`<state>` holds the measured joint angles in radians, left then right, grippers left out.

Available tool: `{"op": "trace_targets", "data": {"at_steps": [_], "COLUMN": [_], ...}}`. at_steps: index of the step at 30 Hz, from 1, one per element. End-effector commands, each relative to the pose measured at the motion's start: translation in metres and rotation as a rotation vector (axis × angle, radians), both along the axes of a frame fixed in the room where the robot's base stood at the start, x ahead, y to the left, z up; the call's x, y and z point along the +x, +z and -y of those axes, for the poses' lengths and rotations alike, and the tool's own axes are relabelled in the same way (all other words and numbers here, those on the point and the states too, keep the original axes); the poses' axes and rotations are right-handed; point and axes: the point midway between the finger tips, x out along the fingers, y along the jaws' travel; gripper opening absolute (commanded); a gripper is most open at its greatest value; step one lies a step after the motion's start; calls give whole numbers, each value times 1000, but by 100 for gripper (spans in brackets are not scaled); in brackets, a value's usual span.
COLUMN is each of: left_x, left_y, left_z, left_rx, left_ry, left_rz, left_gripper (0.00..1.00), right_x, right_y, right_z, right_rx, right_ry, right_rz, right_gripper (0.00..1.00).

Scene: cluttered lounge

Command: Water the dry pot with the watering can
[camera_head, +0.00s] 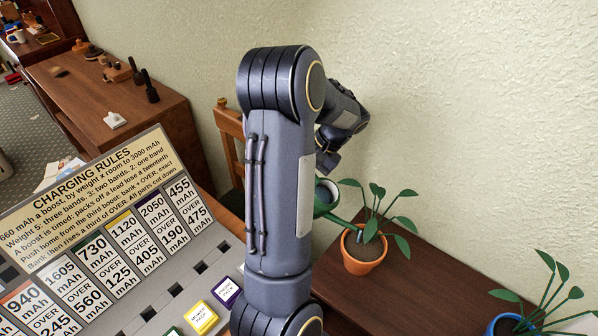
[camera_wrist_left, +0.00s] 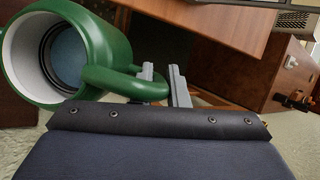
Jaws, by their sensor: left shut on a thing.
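The green watering can (camera_head: 324,208) is held up beside the terracotta pot (camera_head: 366,262). Its spout reaches over that pot's rim, among the plant's leaves; I cannot make out any water stream. In the wrist view the can (camera_wrist_left: 112,48) shows its open mouth and a bluish inside. My left gripper (camera_wrist_left: 165,80) is shut on the can's handle (camera_wrist_left: 110,80). In the head view my arm hides part of the can and the fingers. The terracotta pot holds brown soil and a leafy plant. A blue pot (camera_head: 503,326) with a similar plant stands to its right, partly cut off. My right gripper is not in view.
Both pots stand on a dark wooden table (camera_head: 430,285) against the pale wall. A wooden chair (camera_head: 230,135) is behind my arm. A sloped panel with a charging-rules board (camera_head: 95,185) fills the left front. A wooden cabinet (camera_head: 110,90) with small objects stands behind.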

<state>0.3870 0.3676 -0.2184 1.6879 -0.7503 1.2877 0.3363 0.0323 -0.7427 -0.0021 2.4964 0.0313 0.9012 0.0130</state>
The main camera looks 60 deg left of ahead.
Motion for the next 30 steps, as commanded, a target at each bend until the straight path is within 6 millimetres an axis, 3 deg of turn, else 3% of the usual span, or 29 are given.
{"op": "trace_targets", "data": {"at_steps": [6, 15, 26, 30], "left_x": [0, -2, -2, -2], "left_y": [0, -42, -49, -66], "left_z": [0, -7, -7, -5], "left_rx": [-2, -248, -293, -397], "left_ry": [2, 5, 1, 7], "left_rz": [-2, 51, 63, 84], "left_gripper": [0, 0, 0, 0], "right_x": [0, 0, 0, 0], "right_y": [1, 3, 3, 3], "right_z": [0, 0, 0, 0], "right_rx": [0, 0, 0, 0], "right_ry": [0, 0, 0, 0], "right_rz": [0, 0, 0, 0], "right_gripper": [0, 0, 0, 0]}}
